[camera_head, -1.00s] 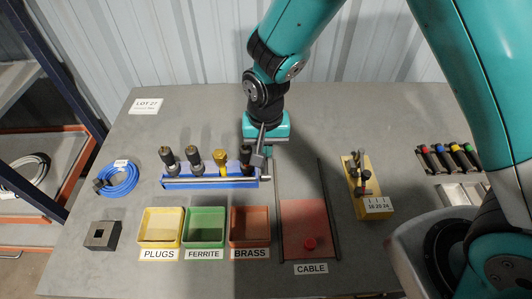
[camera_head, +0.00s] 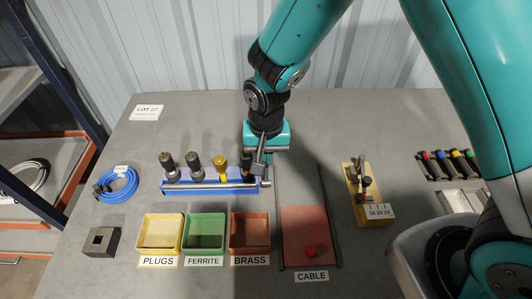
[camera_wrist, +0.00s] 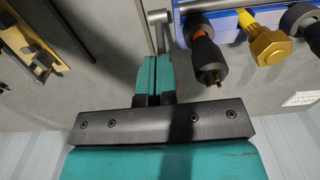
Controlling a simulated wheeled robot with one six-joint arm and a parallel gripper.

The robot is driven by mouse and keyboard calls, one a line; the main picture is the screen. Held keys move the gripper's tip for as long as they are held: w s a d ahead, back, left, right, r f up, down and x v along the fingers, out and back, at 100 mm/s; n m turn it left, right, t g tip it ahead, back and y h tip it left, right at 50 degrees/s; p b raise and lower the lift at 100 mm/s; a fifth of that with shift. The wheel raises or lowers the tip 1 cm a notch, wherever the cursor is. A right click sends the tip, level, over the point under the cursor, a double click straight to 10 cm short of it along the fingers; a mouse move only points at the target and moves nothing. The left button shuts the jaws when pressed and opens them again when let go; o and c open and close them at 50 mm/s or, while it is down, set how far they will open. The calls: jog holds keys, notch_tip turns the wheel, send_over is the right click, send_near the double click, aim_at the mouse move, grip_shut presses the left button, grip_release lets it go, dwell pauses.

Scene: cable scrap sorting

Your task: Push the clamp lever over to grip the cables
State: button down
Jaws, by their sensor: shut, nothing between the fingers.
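The blue clamp rack (camera_head: 205,187) holds several plugs on cables, most dark and one yellow, with a grey bar across its front. The grey clamp lever (camera_head: 259,157) stands up at the rack's right end. It also shows in the wrist view (camera_wrist: 161,35). My gripper (camera_wrist: 154,62) is shut and empty, its teal fingertips right at the lever; I cannot tell whether they touch. A dark plug (camera_wrist: 203,52) and a brass-coloured plug (camera_wrist: 268,45) are beside the fingers. In the head view my gripper (camera_head: 268,156) is over the rack's right end, its fingertips partly hidden.
Yellow (camera_head: 160,246), green (camera_head: 204,247) and brown (camera_head: 250,247) bins stand in front of the rack. A red cable area (camera_head: 304,222) lies to the right, then a yellow tool block (camera_head: 352,210). A blue cable coil (camera_head: 118,184) lies to the left.

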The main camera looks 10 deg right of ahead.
aim_at(266, 173)
notch_tip(266, 173, up, 6)
jog(key=p, duration=0.4)
jog(key=shift+p, duration=0.35)
jog(key=s+d+r+n+y+b, duration=0.2)
jog(key=s+r+n+b, duration=0.1)
jog(key=s+r, duration=0.5)
jog(key=s+d+r+n+y+b, duration=0.2)
jog(key=s+d+r+n+b, duration=0.1)
jog(key=s+r+n, duration=0.3)
jog(key=s+r, duration=0.2)
jog(key=s, duration=0.2)
